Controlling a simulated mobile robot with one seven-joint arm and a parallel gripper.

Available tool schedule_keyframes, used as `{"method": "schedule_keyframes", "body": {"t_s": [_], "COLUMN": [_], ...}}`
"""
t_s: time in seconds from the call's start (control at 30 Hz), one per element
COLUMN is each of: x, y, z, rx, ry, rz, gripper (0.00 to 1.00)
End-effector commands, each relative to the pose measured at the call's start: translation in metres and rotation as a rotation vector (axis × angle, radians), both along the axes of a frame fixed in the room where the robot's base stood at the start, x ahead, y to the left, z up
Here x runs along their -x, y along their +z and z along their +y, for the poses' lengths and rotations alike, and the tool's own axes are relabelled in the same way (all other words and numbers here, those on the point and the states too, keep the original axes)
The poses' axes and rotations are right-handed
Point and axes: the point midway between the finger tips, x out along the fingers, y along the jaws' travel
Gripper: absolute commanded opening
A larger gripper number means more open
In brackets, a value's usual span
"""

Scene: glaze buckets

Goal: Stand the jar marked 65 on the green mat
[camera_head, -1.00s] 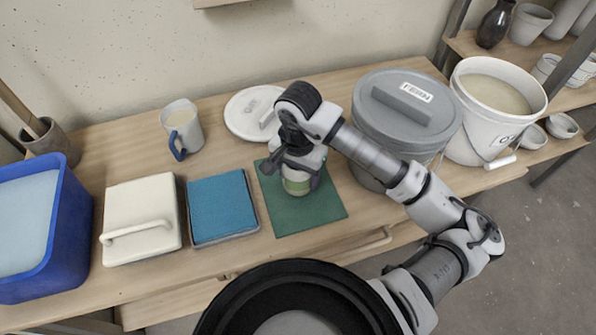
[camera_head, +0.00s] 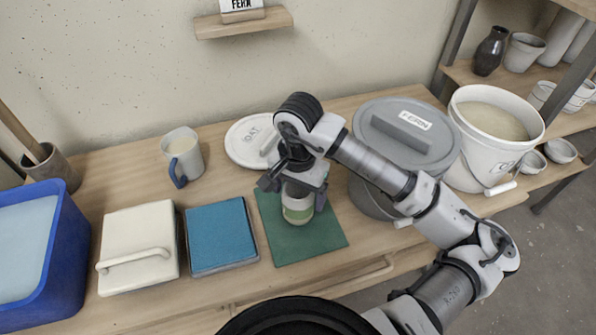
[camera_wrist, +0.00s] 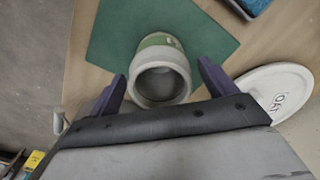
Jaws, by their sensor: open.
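A small pale jar (camera_head: 298,208) with a green band stands upright on the green mat (camera_head: 305,245). In the wrist view the jar (camera_wrist: 160,75) shows its open mouth, and the green mat (camera_wrist: 110,40) lies under it. The number on the jar cannot be read. My gripper (camera_head: 292,188) is over the jar's upper part in the head view. In the wrist view my gripper (camera_wrist: 160,88) is open, with one finger on each side of the jar and visible gaps between fingers and jar.
A blue cloth pad (camera_head: 221,235) lies left of the mat. A white lid marked OAT (camera_head: 245,145) lies behind it. A grey lidded bucket marked FERN (camera_head: 375,195) stands close on the right, beside an open white bucket (camera_head: 470,150). A mug (camera_head: 183,155) stands at back left.

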Motion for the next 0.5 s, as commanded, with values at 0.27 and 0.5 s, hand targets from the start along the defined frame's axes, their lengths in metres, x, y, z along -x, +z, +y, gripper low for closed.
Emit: {"method": "schedule_keyframes", "body": {"t_s": [0.27,0.5], "x": [0.000,0.000], "y": [0.058,0.081], "z": [0.000,0.000], "rx": [0.003,0.000], "ry": [0.002,0.001], "rz": [-0.003,-0.001], "gripper": [0.84,0.84]}}
